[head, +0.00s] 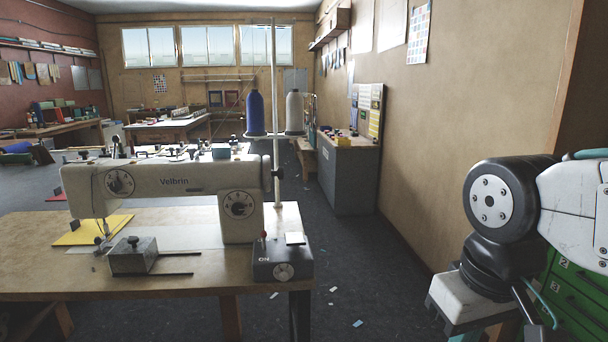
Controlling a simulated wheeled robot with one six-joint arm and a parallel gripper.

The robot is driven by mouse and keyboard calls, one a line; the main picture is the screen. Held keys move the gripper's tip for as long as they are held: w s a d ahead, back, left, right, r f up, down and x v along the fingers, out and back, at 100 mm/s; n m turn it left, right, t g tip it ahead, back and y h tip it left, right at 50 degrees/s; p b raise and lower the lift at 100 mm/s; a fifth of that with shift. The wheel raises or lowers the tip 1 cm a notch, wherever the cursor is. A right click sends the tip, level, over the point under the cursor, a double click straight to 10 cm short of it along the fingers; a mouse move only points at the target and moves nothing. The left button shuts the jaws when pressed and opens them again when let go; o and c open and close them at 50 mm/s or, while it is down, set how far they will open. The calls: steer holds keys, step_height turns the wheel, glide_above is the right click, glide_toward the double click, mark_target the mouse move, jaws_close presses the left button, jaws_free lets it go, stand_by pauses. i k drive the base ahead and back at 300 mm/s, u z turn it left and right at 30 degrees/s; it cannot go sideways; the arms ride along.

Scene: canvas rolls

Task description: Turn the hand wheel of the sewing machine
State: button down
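The white sewing machine (165,184), marked "Velbrin", stands on a wooden table (190,273) at the left. It has a round dial on its left head and another on its right pillar. My arm shows at the right edge, well apart from the machine. I see no gripper fingertips, so its opening does not show.
A thread stand with blue (254,112) and white (293,112) spools rises behind the machine. A dark control box (283,268) with a red-topped lever and a metal block (133,257) with two rods sit in front. Floor right of the table is open, with scraps. Green drawers (580,295) stand at right.

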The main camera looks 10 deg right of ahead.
mark_target(267, 174)
steer(key=z, duration=1.75)
steer(key=i, duration=1.2)
steer(key=u, duration=2.55)
